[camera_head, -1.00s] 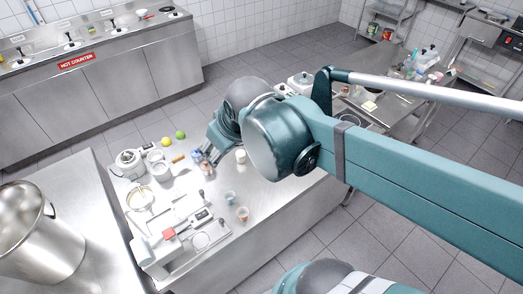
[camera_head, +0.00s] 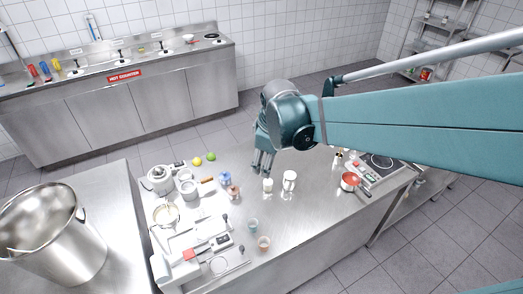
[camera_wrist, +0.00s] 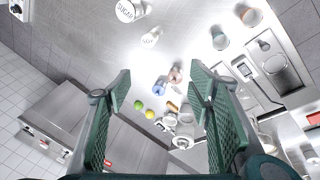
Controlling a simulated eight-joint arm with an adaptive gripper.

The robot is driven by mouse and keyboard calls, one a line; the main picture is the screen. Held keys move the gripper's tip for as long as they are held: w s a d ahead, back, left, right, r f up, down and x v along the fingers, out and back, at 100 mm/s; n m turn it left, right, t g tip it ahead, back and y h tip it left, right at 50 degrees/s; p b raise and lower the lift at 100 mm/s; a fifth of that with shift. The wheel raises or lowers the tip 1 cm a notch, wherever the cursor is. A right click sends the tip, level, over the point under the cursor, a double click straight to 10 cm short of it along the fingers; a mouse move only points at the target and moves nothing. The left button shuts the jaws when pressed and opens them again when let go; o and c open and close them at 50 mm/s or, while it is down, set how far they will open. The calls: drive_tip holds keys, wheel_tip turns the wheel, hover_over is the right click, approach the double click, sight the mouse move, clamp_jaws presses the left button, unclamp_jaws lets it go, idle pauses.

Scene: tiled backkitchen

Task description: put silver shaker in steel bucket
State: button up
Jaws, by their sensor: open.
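The steel bucket (camera_head: 72,250) is large and shiny, with a handle, and stands on the steel counter at the left in the head view. Two small grey metallic vessels, one behind (camera_head: 186,174) and one in front (camera_head: 190,190), stand on the middle table; I cannot tell which, if either, is the silver shaker. Similar grey vessels show in the wrist view (camera_wrist: 185,114), beyond my fingertips. My gripper (camera_head: 263,168) hangs above the table, right of these vessels. In the wrist view my gripper (camera_wrist: 160,75) is open, with nothing between its fingers.
A blue jar (camera_head: 225,179) and a copper-coloured jar (camera_head: 234,193) stand between the grey vessels and my gripper. White sugar (camera_head: 289,180) and soy (camera_head: 268,185) jars stand close by. A red pan (camera_head: 350,182) lies farther right. Scales and utensils crowd the table's left end.

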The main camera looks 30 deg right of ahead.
drive_tip(key=w+d+f+n+g, duration=0.2)
drive_tip(key=w+d+f+n, duration=0.2)
drive_tip(key=d+f, duration=0.35)
drive_tip(key=n+g, duration=0.1)
drive_tip(key=n, duration=0.3)
hover_over(291, 175)
drive_tip(key=shift+y, duration=0.4)
drive_tip(key=f, duration=0.7)
drive_tip(key=shift+w+a+f, duration=0.15)
drive_tip(key=shift+a+f, duration=0.05)
drive_tip(key=shift+a, duration=0.1)
drive_tip(key=shift+d+f+g+p, duration=0.25)
drive_tip(key=shift+f+g+p, duration=0.05)
drive_tip(key=shift+f, duration=0.05)
drive_tip(key=shift+f, duration=1.3)
drive_tip(key=shift+f, duration=0.1)
drive_tip(key=shift+f, duration=2.5)
